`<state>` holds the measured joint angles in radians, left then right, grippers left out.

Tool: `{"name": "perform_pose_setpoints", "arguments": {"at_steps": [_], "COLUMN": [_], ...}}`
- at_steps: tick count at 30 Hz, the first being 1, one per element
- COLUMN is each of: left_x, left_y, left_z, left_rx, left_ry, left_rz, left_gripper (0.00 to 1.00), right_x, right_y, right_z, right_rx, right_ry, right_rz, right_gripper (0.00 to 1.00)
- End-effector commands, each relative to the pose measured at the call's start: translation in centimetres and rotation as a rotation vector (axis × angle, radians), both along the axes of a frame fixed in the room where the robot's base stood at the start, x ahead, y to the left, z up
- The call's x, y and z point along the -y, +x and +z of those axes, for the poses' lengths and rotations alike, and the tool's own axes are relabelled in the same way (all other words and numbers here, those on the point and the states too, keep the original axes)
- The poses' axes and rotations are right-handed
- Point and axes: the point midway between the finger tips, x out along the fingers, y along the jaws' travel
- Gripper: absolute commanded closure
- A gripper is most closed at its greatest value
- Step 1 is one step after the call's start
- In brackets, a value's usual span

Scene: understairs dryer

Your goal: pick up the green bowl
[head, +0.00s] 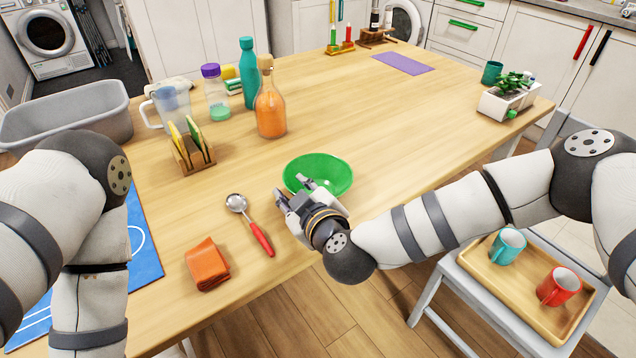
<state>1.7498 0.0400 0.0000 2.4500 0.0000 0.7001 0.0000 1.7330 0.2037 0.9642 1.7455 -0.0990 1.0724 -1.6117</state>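The green bowl (325,168) sits upright on the wooden table near its front edge, and looks empty. My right gripper (293,187) is at the bowl's near left rim, its fingers apart. It overlaps the bowl's near side in this view, and I cannot tell whether it touches the rim. My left arm comes in at the left, but its gripper is out of view.
An orange bottle (270,108) stands behind. A chair with a tray (497,275) and two mugs stands at right.

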Motion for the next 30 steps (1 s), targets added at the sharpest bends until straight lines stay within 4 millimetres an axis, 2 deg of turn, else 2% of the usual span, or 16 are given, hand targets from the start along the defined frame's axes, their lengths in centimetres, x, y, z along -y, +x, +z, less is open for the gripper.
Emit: {"name": "perform_pose_setpoints", "arguments": {"at_steps": [1,3,4,15,19,24,28,30], "left_x": [0.0,0.0,0.0,0.0,0.0,0.0,0.0,0.0], "left_y": [0.0,0.0,0.0,0.0,0.2,1.4,3.1,2.8], "left_z": [0.0,0.0,0.0,0.0,0.2,1.4,2.8,2.5], "left_rx": [0.001,0.001,0.001,0.001,0.009,0.052,0.115,0.103], "left_ry": [0.0,0.0,0.0,0.0,0.0,0.0,-0.001,0.0], "left_rz": [0.0,0.0,0.0,0.0,0.0,0.0,0.0,0.0], "left_gripper": [0.1,0.1,0.1,0.1,0.1,0.1,0.1,0.1], "right_x": [0.0,0.0,0.0,0.0,0.0,0.1,0.9,1.3], "right_y": [0.0,0.0,0.0,0.0,0.0,-0.3,-3.2,-5.0], "right_z": [0.0,0.0,0.0,0.0,0.8,4.7,8.6,10.0], "right_rx": [0.0,0.0,0.0,0.0,0.002,0.016,0.027,0.015], "right_ry": [0.0,0.0,0.0,0.0,0.0,-0.001,-0.002,0.0], "right_rz": [0.0,0.0,0.0,0.0,0.001,0.003,0.005,0.005], "right_gripper": [0.83,0.98,1.0,1.0,1.0,1.0,1.0,1.0]}}
